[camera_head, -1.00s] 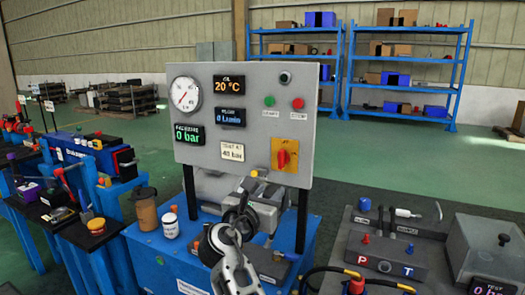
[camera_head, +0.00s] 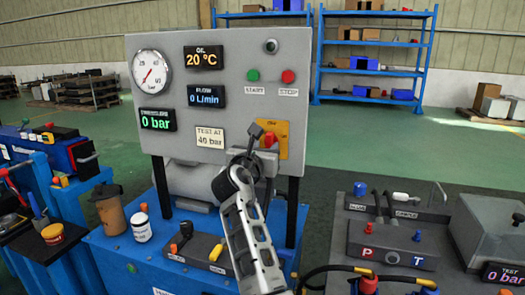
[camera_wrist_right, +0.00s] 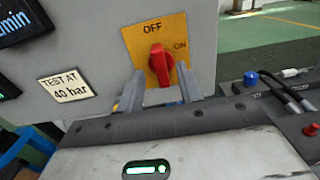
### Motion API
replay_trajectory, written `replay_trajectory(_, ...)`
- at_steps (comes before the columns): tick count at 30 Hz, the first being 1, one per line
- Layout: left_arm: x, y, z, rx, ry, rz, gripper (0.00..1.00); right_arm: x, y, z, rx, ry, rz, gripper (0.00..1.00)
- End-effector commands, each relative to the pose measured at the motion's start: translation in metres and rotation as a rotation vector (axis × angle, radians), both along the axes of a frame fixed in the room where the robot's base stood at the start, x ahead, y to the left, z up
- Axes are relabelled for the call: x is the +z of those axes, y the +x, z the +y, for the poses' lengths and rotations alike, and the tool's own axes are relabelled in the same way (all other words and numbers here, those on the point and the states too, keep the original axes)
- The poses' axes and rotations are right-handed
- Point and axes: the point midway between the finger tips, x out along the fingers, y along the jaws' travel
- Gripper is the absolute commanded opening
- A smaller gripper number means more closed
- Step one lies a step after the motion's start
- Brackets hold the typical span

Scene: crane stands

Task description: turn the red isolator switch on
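The red isolator switch (camera_head: 270,139) sits on a yellow plate (camera_head: 283,151) at the lower right of the grey panel. In the right wrist view the red knob (camera_wrist_right: 161,66) stands roughly upright, with OFF printed above it and ON to its right. My right gripper (camera_head: 261,146) is at the plate, partly covering it. In the right wrist view my right gripper (camera_wrist_right: 159,92) is open, its two fingers apart to the left and right below the knob. My left gripper is not in view.
The grey panel (camera_head: 210,70) carries a gauge, displays, a green START button (camera_head: 253,76) and a red STOP button (camera_head: 288,76). A blue bench (camera_head: 115,245) below holds a brown jug (camera_head: 110,211) and a white jar (camera_head: 141,227). A grey block with P and T ports (camera_head: 392,246) is at right.

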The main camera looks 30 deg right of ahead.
Motion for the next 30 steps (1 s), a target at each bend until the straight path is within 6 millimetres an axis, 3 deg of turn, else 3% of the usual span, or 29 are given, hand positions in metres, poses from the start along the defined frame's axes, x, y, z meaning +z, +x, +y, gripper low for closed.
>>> replay_trajectory(6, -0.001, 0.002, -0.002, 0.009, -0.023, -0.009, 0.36, -0.001, 0.005, -0.014, 0.0, -0.001, 0.001, 0.36)
replay_trajectory(15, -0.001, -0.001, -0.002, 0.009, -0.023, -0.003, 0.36, 0.0, 0.005, -0.016, 0.0, 0.001, 0.001, 0.36)
replay_trajectory(19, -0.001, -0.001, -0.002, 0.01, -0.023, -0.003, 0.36, 0.0, 0.005, -0.016, 0.0, 0.001, 0.001, 0.03)
replay_trajectory(20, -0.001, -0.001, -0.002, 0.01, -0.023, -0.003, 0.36, 0.0, 0.005, -0.016, 0.0, 0.001, 0.001, 0.0)
replay_trajectory(30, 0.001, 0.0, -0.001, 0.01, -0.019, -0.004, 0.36, 0.0, 0.005, -0.016, 0.0, 0.017, -0.018, 0.0)
